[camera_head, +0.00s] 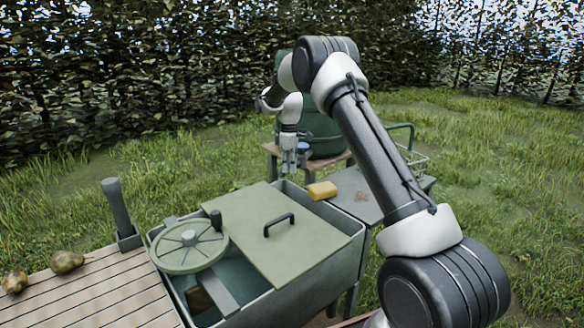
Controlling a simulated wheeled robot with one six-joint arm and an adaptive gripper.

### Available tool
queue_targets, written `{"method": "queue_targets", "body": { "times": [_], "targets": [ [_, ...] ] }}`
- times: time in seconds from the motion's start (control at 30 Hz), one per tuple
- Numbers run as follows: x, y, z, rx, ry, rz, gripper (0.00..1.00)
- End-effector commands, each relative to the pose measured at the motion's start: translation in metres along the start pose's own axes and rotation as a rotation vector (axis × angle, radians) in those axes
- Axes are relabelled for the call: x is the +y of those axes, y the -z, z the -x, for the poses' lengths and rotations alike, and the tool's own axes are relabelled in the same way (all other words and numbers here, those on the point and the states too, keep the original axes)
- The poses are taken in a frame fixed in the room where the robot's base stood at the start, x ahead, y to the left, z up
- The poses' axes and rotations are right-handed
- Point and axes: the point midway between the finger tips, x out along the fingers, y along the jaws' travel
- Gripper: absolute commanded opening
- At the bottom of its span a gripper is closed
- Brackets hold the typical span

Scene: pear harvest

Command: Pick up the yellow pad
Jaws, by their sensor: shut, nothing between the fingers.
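A green box (318,277) has a partly open lid with a dark handle (279,225) and a handwheel (188,246). Two pears (67,261) lie on a slatted table (92,294) at left. A green barrel (322,135) stands behind my arm on a wooden stand (272,150). Grass surrounds everything.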

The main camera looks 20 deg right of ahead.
Motion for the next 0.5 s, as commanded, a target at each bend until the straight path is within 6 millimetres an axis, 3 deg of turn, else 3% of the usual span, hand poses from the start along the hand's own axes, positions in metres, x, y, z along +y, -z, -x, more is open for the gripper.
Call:
{"method": "queue_targets", "body": {
  "times": [0.3,0.5],
  "targets": [
    [-0.001,-0.001,-0.07,-0.003,0.004,-0.002,0.0],
    [0.0,-0.029,-0.069,0.0,0.001,-0.004,0.0]
  ]
}}
